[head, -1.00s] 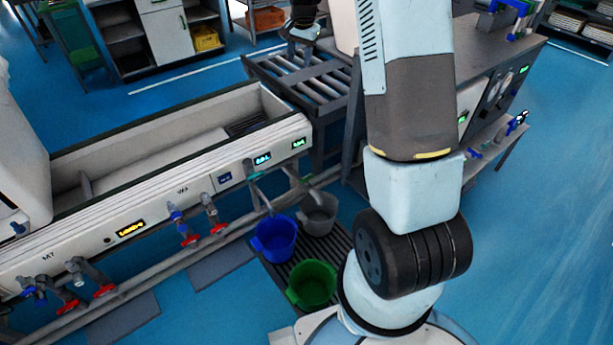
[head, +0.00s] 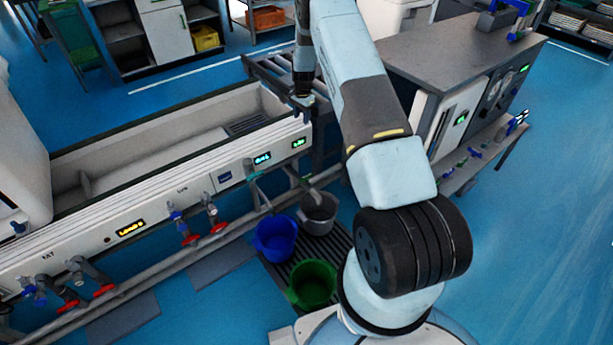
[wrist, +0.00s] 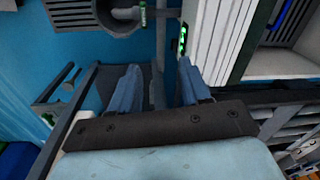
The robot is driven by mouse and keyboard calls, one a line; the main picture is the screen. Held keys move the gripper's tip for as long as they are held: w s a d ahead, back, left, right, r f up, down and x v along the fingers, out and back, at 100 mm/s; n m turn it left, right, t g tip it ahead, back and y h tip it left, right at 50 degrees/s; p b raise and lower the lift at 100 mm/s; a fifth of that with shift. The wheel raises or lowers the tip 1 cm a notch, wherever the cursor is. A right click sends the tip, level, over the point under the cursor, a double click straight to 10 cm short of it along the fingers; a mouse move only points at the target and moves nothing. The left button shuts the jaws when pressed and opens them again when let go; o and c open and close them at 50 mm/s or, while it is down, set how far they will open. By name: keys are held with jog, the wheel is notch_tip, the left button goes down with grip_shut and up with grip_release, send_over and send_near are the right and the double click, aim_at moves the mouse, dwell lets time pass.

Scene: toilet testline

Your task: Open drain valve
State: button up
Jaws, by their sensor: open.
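Several valves sit along the front of the white trough bench (head: 160,205). A valve with a blue top and red handle (head: 188,238) and another red-handled valve (head: 214,226) are near the middle. More red-handled valves (head: 72,303) are at the lower left. Which one is the drain valve I cannot tell. A grey outlet pipe (head: 318,184) ends over a grey bucket (head: 318,214); this bucket also shows in the wrist view (wrist: 90,12). My gripper (head: 303,98) is by the trough's right end. In the wrist view its two blue fingers (wrist: 157,72) are apart and empty.
A roller conveyor (head: 268,72) is behind the trough's right end. A grey-topped cabinet (head: 465,60) stands at right. The blue floor at lower right is clear.

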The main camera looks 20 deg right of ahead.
jog(key=m+g, duration=0.1)
jog(key=m, duration=0.1)
send_over(306, 176)
notch_tip(306, 176, down, 21)
notch_tip(306, 176, down, 14)
jog(key=shift+d+r, duration=0.1)
jog(key=shift+c, duration=0.4)
grip_shut()
